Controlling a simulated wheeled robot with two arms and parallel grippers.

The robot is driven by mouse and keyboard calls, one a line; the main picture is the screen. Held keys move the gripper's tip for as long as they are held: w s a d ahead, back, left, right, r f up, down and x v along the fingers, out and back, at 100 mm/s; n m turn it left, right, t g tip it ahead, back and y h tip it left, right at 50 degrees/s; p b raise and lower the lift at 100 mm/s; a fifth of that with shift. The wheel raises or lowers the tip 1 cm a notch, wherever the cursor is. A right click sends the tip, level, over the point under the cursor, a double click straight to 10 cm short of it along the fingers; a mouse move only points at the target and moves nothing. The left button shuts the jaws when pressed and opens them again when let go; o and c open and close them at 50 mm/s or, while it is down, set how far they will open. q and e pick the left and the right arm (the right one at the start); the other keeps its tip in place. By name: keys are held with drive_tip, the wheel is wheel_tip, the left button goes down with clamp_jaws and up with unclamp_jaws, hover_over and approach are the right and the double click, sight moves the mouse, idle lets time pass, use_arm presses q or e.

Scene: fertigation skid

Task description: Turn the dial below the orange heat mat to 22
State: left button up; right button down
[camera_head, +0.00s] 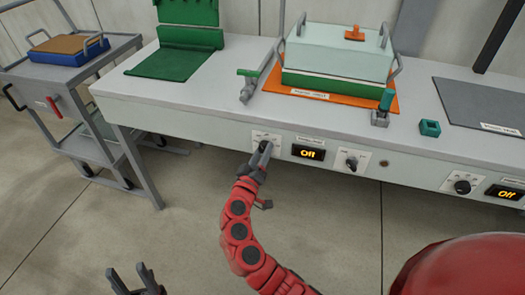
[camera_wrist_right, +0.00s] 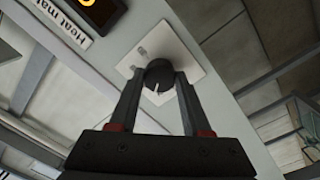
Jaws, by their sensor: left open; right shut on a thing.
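The orange heat mat (camera_head: 273,83) lies on the bench top under a green tray (camera_head: 330,84) with a pale lid. On the bench front below it, a black dial (camera_wrist_right: 158,72) sits on a white plate. A display (camera_head: 308,152) right of this plate reads "Off". My right gripper (camera_head: 263,147) is shut on the dial, one finger on each side, as the right wrist view shows. A white pointer mark shows on the dial's face, but the scale numbers are not readable. My left gripper (camera_head: 136,279) is open and empty at the bottom left, over the floor.
Another knob (camera_head: 351,161) is right of the display. Further right are a second dial (camera_head: 462,187) and "Off" display (camera_head: 507,192) below a grey mat (camera_head: 490,104). A grey cart (camera_head: 75,75) stands left. The floor before the bench is clear.

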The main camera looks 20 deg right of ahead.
drive_tip(key=n+p, duration=0.5)
drive_tip(key=n, duration=0.6)
drive_tip(key=shift+r+t+p, duration=0.1)
drive_tip(key=shift+t+p, duration=0.2)
drive_tip(key=shift+n, duration=0.6)
drive_tip(key=shift+p, duration=0.3)
drive_tip(key=shift+c, duration=1.8)
unclamp_jaws()
drive_tip(key=v, duration=1.7)
drive_tip(key=shift+s+b, duration=0.25)
drive_tip(key=shift+b, duration=0.1)
